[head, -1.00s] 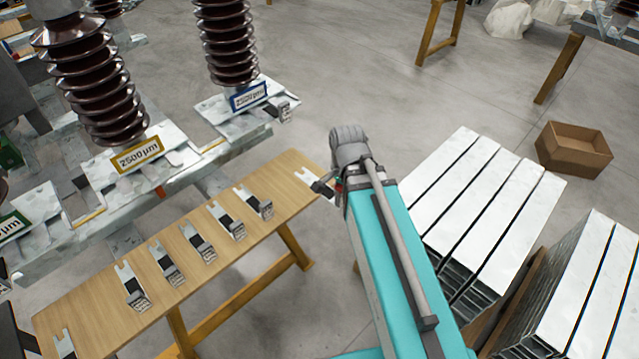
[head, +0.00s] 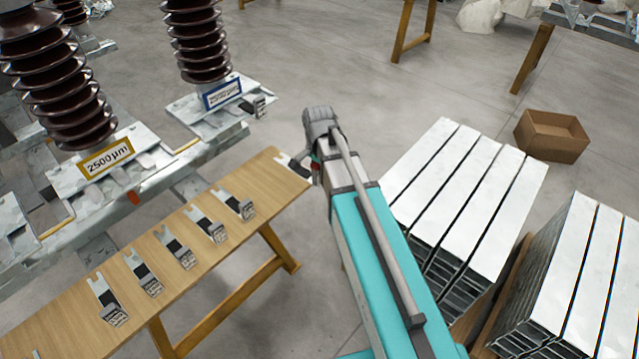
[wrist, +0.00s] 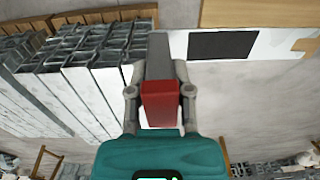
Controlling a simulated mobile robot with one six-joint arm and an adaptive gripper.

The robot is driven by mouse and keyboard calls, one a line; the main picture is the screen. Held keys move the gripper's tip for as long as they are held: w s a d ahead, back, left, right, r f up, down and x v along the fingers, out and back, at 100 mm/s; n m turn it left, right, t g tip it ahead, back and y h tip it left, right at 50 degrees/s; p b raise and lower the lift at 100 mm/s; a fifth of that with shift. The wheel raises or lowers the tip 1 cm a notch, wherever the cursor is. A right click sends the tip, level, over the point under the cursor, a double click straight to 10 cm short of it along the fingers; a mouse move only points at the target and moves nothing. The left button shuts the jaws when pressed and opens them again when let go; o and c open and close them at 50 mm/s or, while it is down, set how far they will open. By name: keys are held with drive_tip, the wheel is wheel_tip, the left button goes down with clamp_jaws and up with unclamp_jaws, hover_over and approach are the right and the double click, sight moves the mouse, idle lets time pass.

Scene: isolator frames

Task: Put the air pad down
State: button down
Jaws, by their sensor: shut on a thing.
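The air pad in my gripper is a flat silver plate with a black patch (wrist: 222,45) and a forked far end. My gripper (wrist: 160,105) is shut on its near end; a grey and red block shows between the fingers. In the head view the plate (head: 290,164) shows at the right end of the wooden table (head: 170,235), its forked end over the table top. I cannot tell whether it touches the wood. The gripper end stands just off the table's edge, and the fingers are mostly hidden there by my arm.
Several similar pads (head: 208,228) lie in a row along the table. Brown insulators (head: 195,40) on a metal frame stand behind, with a blue-framed sign (head: 222,93) and a yellow-framed one (head: 105,160). Stacked metal beams (head: 470,190) and a cardboard box (head: 552,135) are to the right.

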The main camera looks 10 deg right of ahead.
drive_tip(key=shift+w+d+f+b, duration=0.1)
drive_tip(key=shift+w+f+b, duration=0.75)
drive_tip(key=shift+f, duration=0.15)
drive_tip(key=shift+w+f+b, duration=0.75)
drive_tip(key=shift+w+f, duration=0.05)
drive_tip(key=shift+f, duration=0.2)
drive_tip(key=shift+w+f+b, duration=0.2)
drive_tip(key=shift+f+b, duration=0.8)
drive_tip(key=shift+w+f+b, duration=0.15)
drive_tip(key=shift+f+b, duration=0.85)
drive_tip(key=shift+f, duration=0.15)
drive_tip(key=c, duration=0.5)
unclamp_jaws()
drive_tip(key=shift+c, duration=0.2)
drive_tip(key=shift+r, duration=0.2)
wheel_tip(320, 180, up, 12)
drive_tip(key=p, duration=1.2)
